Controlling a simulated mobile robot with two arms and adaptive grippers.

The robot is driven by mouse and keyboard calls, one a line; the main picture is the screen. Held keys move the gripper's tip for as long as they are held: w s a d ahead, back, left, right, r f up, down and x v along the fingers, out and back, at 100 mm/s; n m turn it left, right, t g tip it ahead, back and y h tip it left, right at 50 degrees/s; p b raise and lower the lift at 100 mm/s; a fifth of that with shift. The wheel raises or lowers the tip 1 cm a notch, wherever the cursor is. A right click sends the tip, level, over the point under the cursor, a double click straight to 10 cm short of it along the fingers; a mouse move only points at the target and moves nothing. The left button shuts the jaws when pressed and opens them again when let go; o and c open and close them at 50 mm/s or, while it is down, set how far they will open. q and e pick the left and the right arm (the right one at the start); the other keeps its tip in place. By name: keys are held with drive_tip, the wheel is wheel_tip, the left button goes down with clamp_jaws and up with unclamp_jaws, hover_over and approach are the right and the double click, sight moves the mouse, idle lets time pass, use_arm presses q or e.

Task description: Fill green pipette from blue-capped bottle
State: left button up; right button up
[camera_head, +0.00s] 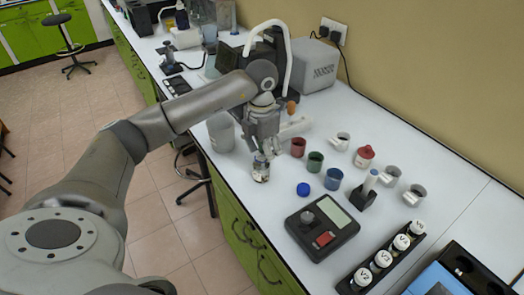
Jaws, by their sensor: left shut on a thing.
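My left gripper (262,155) is low over the white bench, fingers pointing down. It is shut on a small, pale, glassy or metallic thing (261,172) at the bench surface; the fingers hide much of it, and I cannot tell whether it is a bottle. A blue round cap-like piece (303,189) lies on the bench to the right of the gripper. A green cup (315,161) stands behind it, between a red cup (298,147) and a blue cup (333,179). I cannot make out a green pipette or a bottle wearing a blue cap. My right gripper is not in view.
A dark scale-like device (322,228) and a black rack (382,262) of white-capped, labelled vials stand in front. A red-lidded jar (364,156), a small black stand (363,196) and several grey cups lie right.

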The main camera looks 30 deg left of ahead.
use_arm(q)
drive_tip(key=shift+s, duration=0.1)
drive_tip(key=shift+r+p, duration=0.45)
drive_tip(key=shift+p, duration=0.05)
drive_tip(key=shift+c, duration=0.4)
drive_tip(key=shift+a+r+p, duration=0.1)
drive_tip(key=shift+r+p, duration=1.05)
drive_tip(key=shift+r, duration=0.7)
drive_tip(key=c, duration=0.6)
drive_tip(key=shift+r+p, duration=1.7)
drive_tip(key=shift+r, duration=1)
drive_tip(key=shift+c, duration=0.3)
